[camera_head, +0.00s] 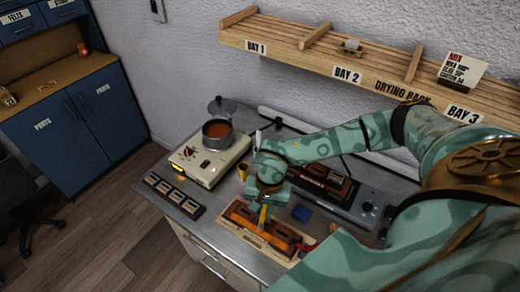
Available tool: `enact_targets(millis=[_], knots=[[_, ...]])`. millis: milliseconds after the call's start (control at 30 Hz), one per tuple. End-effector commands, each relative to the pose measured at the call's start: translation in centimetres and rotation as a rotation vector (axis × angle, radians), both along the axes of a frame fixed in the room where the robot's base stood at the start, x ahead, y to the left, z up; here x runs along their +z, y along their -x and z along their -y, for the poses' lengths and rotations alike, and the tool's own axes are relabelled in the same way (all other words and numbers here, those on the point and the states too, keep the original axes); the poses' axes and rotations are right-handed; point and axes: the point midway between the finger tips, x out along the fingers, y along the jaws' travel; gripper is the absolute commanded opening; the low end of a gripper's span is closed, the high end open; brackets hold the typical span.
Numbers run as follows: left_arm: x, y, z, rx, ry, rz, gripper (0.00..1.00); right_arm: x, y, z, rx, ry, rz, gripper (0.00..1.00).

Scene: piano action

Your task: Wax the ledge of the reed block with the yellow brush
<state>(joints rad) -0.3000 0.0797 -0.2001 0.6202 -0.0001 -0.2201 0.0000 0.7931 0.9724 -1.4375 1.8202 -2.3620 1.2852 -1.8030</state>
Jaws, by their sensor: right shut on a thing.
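My right gripper (268,194) points down over the front of the bench and is shut on the yellow brush (263,215). The brush's lower end is at a long orange-brown block, likely the reed block (250,226), in a pale wooden tray (230,232). I cannot tell whether the bristles touch the ledge. The gripper and brush hide part of the block. My left gripper is not in view.
A pot of brown liquid (217,134) stands on a cream heater (192,160), left of my arm. A grey machine (335,198) stands behind. The wooden drying rack (300,40) overhangs the back.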

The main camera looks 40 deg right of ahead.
Motion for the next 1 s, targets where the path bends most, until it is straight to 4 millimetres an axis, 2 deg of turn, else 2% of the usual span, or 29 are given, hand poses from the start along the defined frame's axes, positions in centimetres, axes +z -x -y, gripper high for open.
enact_targets(millis=[233,533,867,1000], knots=[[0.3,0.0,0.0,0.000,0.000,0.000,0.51,0.1,0.4,0.1,0.000,-0.001,0.001,0.00],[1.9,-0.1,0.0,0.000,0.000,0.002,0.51,0.4,2.8,1.0,0.000,-0.001,0.002,0.00],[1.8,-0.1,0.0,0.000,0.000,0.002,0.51,0.3,3.0,1.0,-0.001,-0.001,0.003,0.00],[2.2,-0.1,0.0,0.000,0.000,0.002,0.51,0.3,3.8,1.4,0.000,-0.001,0.001,0.00]])
